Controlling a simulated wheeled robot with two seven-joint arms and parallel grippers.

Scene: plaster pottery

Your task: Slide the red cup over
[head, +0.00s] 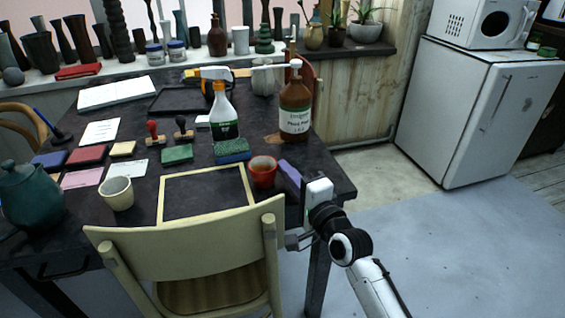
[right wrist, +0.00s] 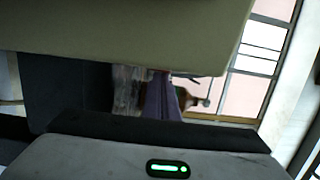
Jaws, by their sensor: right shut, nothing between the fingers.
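The red cup (head: 263,176) stands upright on the dark table, just right of the yellow-framed slate, with an orange-brown inside. My right gripper (head: 312,193) is at the table's right front corner, to the right of the cup and apart from it. It is shut and empty; its fingertips are hard to make out. A purple block (head: 290,172) lies between the cup and the gripper, and a purple shape shows in the right wrist view (right wrist: 160,100). The cup cannot be made out in the right wrist view. My left gripper is out of view.
A chair (head: 190,245) stands at the table's front edge. The framed slate (head: 205,195) lies left of the cup, a green sponge (head: 232,149) behind it. A brown bottle (head: 295,110) and a spray bottle (head: 223,115) stand farther back. A cream cup (head: 117,193) is left.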

